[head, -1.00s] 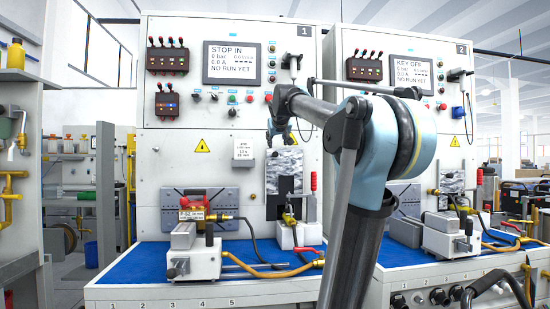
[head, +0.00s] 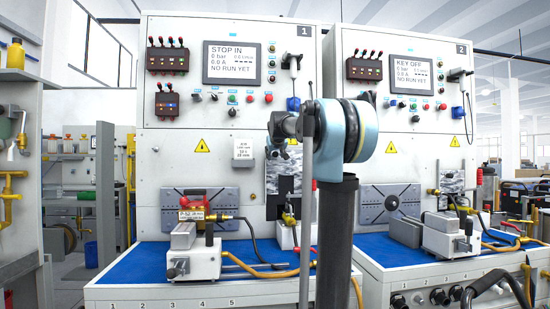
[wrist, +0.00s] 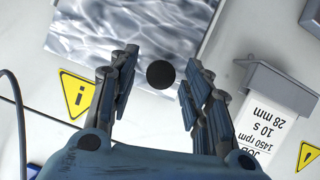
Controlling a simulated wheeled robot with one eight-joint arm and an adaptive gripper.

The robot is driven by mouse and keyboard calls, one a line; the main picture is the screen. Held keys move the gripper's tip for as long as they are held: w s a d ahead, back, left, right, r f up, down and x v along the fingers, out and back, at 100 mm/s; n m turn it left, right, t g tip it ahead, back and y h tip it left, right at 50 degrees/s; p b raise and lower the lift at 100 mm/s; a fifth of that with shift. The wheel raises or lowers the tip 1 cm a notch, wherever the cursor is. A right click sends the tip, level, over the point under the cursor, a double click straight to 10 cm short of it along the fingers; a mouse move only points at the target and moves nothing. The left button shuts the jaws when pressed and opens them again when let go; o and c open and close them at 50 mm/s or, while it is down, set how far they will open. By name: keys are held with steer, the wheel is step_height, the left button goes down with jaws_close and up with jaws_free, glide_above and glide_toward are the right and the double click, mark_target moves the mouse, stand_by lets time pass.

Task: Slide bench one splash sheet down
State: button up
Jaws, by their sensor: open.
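The bench one splash sheet is a grey, rippled, see-through sheet (head: 284,170) on the upright panel of the bench marked 1. It also shows in the wrist view (wrist: 120,30), where a round black knob (wrist: 160,74) stands at its edge. My gripper (wrist: 160,64) is open, with one finger on each side of the knob and a gap on both sides. It holds nothing. In the head view my gripper (head: 277,146) is in front of the panel at the sheet's top, and my arm hides part of that area. The knob cannot be made out there.
A job card holder (wrist: 265,105) and a yellow warning sign (wrist: 76,95) flank the gripper. Below the sheet are a dark plate with a fitting and a red-handled lever (head: 313,181). A vise-like fixture (head: 192,257) and hoses lie on the blue bench top (head: 130,272).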

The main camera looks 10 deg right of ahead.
steer(key=shift+w+f, duration=0.1)
steer(key=shift+w, duration=0.15)
jaws_close()
glide_toward(274, 182)
steer(key=x, duration=0.4)
steer(key=shift+w+d+f, duration=0.15)
steer(key=shift+w, duration=0.1)
jaws_free()
steer(key=shift+f, duration=0.1)
